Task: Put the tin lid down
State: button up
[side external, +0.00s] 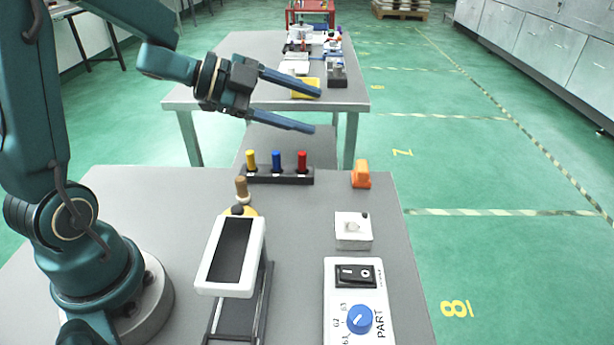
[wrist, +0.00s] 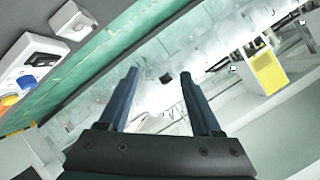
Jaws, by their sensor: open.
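My gripper (side external: 314,110) is open, raised above the back part of the near table, with its two long blue fingers pointing right. In the wrist view my gripper (wrist: 159,74) shows nothing between its fingers. I cannot pick out a tin lid for certain in either view. A round yellowish piece (side external: 249,211) lies on the near table, partly hidden behind a white framed display, with a wooden-topped knob (side external: 241,186) by it; I cannot tell whether it is a lid. My gripper is well above and apart from it.
On the near table (side external: 310,215) stand a rack with yellow, blue and red pegs (side external: 278,176), an orange block (side external: 361,174), a small white box (side external: 353,231), a control panel (side external: 357,300) and the white display (side external: 231,254). A cluttered second table (side external: 230,52) stands behind.

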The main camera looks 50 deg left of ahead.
aim_at(235, 208)
jog(key=s+a+f+g+h, duration=0.1)
jog(key=s+f+g, duration=0.1)
jog(key=s+f, duration=0.2)
jog(key=s+a+f+g+h, duration=0.2)
jog(key=s+f, duration=0.3)
jog(key=s+a+f+n+g+h, duration=0.1)
jog(key=s+a+f+g+h, duration=0.1)
jog(key=s+f, duration=0.2)
jog(key=shift+s+a+f, duration=0.1)
jog(key=shift+s+f, duration=0.05)
jog(key=shift+f, duration=0.05)
jog(key=shift+s+a+f+n, duration=0.2)
jog(key=shift+s+f+n, duration=0.05)
jog(key=shift+f+n, duration=0.25)
jog(key=shift+x, duration=2.45)
grip_shut()
